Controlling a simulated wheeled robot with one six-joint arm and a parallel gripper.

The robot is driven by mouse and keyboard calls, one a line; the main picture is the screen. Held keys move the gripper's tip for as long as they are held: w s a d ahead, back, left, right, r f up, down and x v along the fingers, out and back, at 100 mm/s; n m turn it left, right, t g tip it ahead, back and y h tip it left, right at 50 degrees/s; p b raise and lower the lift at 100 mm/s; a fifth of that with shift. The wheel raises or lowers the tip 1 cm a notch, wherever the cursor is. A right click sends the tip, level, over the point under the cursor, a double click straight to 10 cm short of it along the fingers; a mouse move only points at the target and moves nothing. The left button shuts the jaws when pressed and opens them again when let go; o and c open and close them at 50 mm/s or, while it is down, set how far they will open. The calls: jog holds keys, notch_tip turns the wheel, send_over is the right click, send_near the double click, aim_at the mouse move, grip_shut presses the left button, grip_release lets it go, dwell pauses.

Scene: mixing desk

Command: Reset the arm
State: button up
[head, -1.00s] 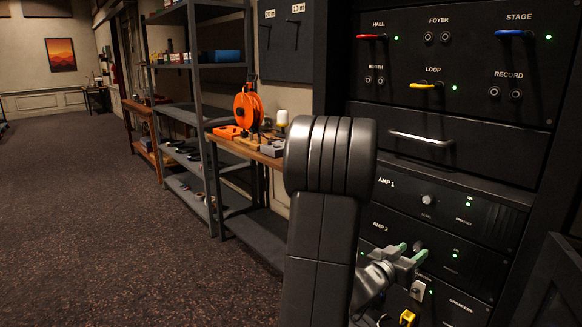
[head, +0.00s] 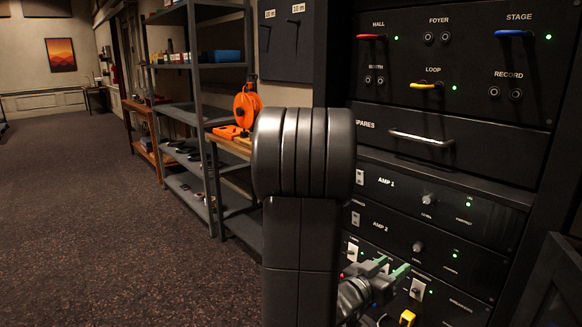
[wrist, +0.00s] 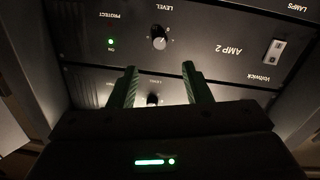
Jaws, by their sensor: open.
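My gripper (head: 391,267) is at the lower right of the head view, in front of the rack's lower panels. Its two green-tipped fingers are apart with nothing between them. In the wrist view the fingers (wrist: 159,70) stand apart before the AMP 2 panel (wrist: 215,72), which appears upside down. The AMP 2 level knob (head: 417,246) shows clear of the fingers in the head view. My large dark arm link fills the middle of the head view and hides part of the bench and rack edge.
The rack holds AMP 1 (head: 390,184), a spares drawer (head: 470,150) and a patch panel (head: 465,50) with red, yellow and blue plugs. Shelves (head: 205,110) and an orange reel (head: 246,106) stand left. Carpet (head: 90,220) at left is clear.

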aim_at(416, 249)
jog(key=x, duration=1)
jog(key=shift+d, duration=0.2)
jog(key=shift+a+f+m, duration=0.15)
jog(key=shift+m, duration=0.35)
jog(key=shift+a+m+b, duration=0.1)
jog(key=shift+m+b, duration=0.5)
jog(key=shift+m, duration=0.4)
jog(key=m+b, duration=0.3)
jog(key=m, duration=0.4)
jog(key=shift+s+y, duration=0.1)
jog(key=shift+y, duration=0.2)
jog(key=m+b, duration=0.2)
jog(key=m, duration=0.3)
jog(key=m+b, duration=0.2)
jog(key=m, duration=0.2)
jog(key=shift+m, duration=0.3)
jog(key=shift+r, duration=0.2)
